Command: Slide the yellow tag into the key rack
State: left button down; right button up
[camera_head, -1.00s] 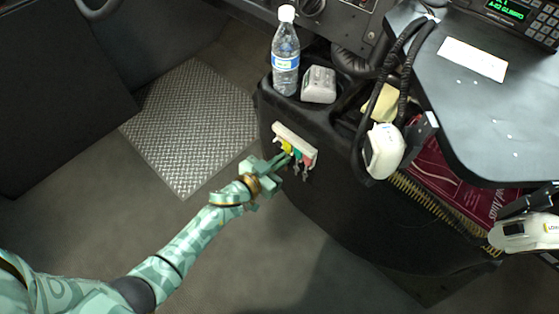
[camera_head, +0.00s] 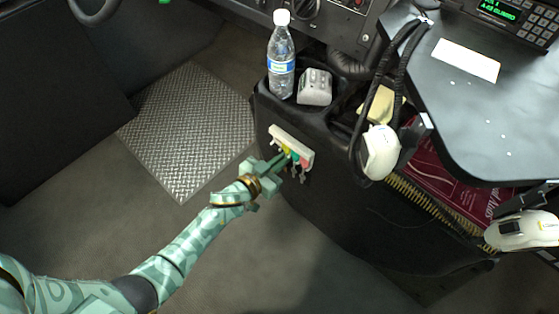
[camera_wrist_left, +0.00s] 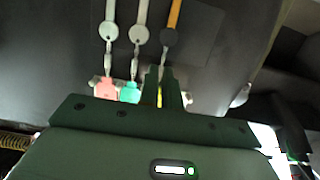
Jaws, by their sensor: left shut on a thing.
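The white key rack (camera_head: 292,143) is fixed to the side of the dark console in the head view. A green tag (camera_wrist_left: 130,92) and a red tag (camera_wrist_left: 106,90) hang at it, beside each other in the left wrist view. My left gripper (camera_head: 285,157) is at the rack and shut on the yellow tag (camera_wrist_left: 159,98). Only a thin strip of yellow shows between the fingers (camera_wrist_left: 165,90) in the left wrist view. The fingers hide most of the tag, so I cannot tell whether it is in its slot. My right gripper is not in view.
A water bottle (camera_head: 281,62) and a grey box-like object (camera_head: 315,87) stand on top of the console. A white handset-like device (camera_head: 381,152) and dark cables (camera_head: 358,140) are to the right of the rack. The floor (camera_head: 100,205) left of the console is clear.

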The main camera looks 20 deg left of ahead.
pick_arm(q)
jog(key=c, duration=1.5)
grip_release()
jog(key=shift+f, duration=0.1)
jog(key=shift+f+p+v, duration=0.15)
jog(key=shift+p+v, duration=0.1)
jog(key=shift+v, duration=0.45)
jog(key=shift+f+p+v, duration=0.15)
jog(key=shift+p+v, duration=0.1)
jog(key=shift+v, duration=0.45)
jog(key=p+v, duration=0.1)
jog(key=v, duration=0.2)
jog(key=f+p+v, duration=0.1)
jog(key=v, duration=0.3)
jog(key=shift+s+f, duration=0.15)
jog(key=shift+f, duration=0.05)
